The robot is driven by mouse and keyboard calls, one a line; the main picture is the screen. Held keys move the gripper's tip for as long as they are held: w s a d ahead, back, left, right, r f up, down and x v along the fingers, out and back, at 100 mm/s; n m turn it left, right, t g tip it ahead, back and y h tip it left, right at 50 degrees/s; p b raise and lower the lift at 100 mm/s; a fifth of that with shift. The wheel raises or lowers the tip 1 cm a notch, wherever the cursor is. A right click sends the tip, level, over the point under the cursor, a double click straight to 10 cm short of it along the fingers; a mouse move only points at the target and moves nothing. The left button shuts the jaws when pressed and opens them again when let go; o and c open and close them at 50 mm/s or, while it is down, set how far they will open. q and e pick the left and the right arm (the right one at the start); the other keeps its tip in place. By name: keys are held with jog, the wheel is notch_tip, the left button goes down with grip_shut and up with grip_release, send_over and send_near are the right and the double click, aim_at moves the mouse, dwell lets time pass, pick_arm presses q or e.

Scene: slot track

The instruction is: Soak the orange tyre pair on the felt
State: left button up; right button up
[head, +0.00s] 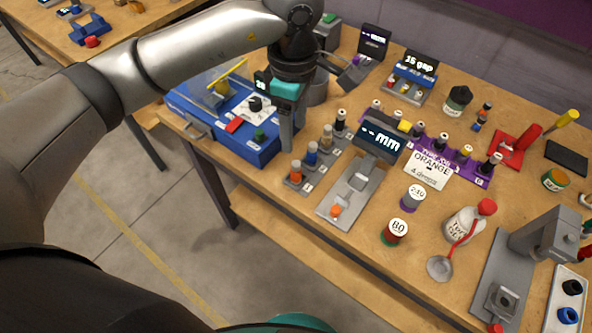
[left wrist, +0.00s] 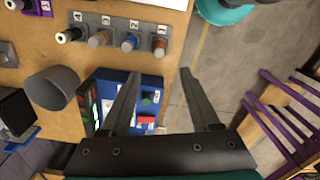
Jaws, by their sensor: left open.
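The orange tyre pair (head: 296,170) stands in the front slot of a grey numbered rack, left of the mm gauge. It also shows in the left wrist view (left wrist: 160,43), at the rack end labelled 1. Blue (head: 311,153), tan and dark pairs stand behind it in the same row. My left gripper (head: 287,146) is open and empty, pointing down by the blue box's right side, apart from the orange pair. Its two fingers show in the left wrist view (left wrist: 160,73), with nothing between them. I cannot tell for sure which thing is the felt. My right gripper is out of view.
The blue box (head: 225,120) has switches on top. The mm gauge (head: 350,185) lies right of the rack. A purple bottle rack (head: 440,162) with an "ORANGE 4 drops" card (head: 430,171) stands behind it. A grey cup (left wrist: 52,88) stands near the gripper. A dark pad (head: 567,157) lies far right.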

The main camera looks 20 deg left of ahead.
aim_at(296, 163)
pick_arm(q)
jog(key=f, duration=1.2)
jog(key=shift+d+f+b, duration=0.2)
jog(key=shift+b, duration=0.2)
jog(key=shift+c, duration=0.3)
grip_shut()
